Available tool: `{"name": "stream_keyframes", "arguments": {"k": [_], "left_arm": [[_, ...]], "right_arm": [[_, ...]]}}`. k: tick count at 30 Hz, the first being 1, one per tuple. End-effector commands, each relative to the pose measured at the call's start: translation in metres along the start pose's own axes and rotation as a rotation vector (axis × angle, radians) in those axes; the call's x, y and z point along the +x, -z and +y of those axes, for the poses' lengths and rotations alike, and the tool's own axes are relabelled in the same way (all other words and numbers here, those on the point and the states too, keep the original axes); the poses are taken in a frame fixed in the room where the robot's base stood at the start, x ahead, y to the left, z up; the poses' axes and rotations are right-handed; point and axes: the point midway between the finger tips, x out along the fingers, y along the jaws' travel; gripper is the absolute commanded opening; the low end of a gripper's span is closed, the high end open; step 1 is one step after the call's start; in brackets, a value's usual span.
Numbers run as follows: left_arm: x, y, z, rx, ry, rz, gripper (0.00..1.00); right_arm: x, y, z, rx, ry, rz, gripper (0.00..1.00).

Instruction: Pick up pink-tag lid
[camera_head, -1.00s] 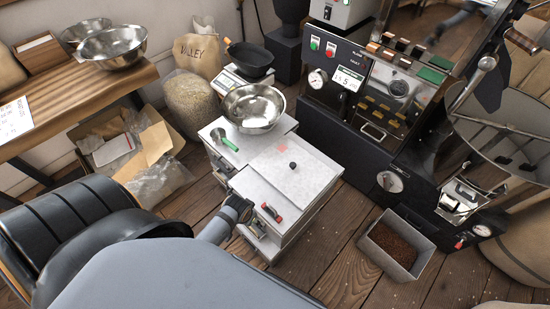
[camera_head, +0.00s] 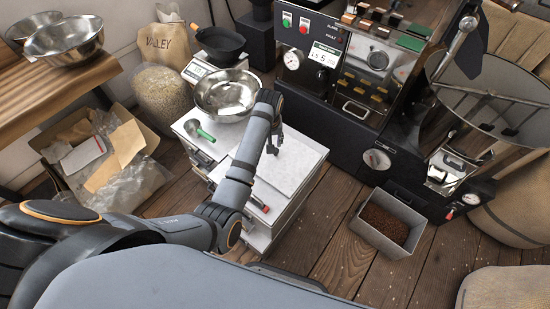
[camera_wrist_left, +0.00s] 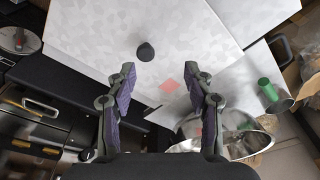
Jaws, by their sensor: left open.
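The pink-tag lid (camera_head: 297,160) is a flat pale plate lying on the white cabinet. In the wrist view the same lid (camera_wrist_left: 95,30) shows its small black knob (camera_wrist_left: 146,51) and pink tag (camera_wrist_left: 170,86). My left gripper (camera_head: 274,143) hangs over the lid in the head view, covering the knob and tag there. In the wrist view the left gripper (camera_wrist_left: 160,70) is open and empty, its fingers apart on either side of the knob and tag. I cannot tell how high it is above the lid. My right gripper is out of view.
A steel bowl (camera_head: 227,92) and a green-handled scoop (camera_head: 200,131) sit on the cabinet behind and left of the lid. The black roaster (camera_head: 347,128) stands close on the right. A bin of dark beans (camera_head: 364,230) is on the floor.

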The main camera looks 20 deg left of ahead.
Motion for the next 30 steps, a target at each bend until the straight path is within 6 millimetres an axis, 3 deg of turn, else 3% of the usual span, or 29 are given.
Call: {"name": "stream_keyframes", "arguments": {"k": [3,8,17,25,30], "left_arm": [[-0.019,0.016,0.019,-0.032,0.003,-0.01,0.53],[-0.025,0.019,0.024,-0.043,0.006,-0.015,0.53],[0.021,0.018,0.023,-0.041,0.007,-0.014,0.53],[0.035,0.016,0.023,-0.041,0.005,-0.014,0.53],[0.065,0.009,0.024,-0.041,0.006,-0.015,0.53]], "right_arm": [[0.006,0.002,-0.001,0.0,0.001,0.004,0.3],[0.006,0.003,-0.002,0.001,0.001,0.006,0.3],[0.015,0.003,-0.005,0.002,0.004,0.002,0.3],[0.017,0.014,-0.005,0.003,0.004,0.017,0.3],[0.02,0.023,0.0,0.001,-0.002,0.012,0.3]]}}
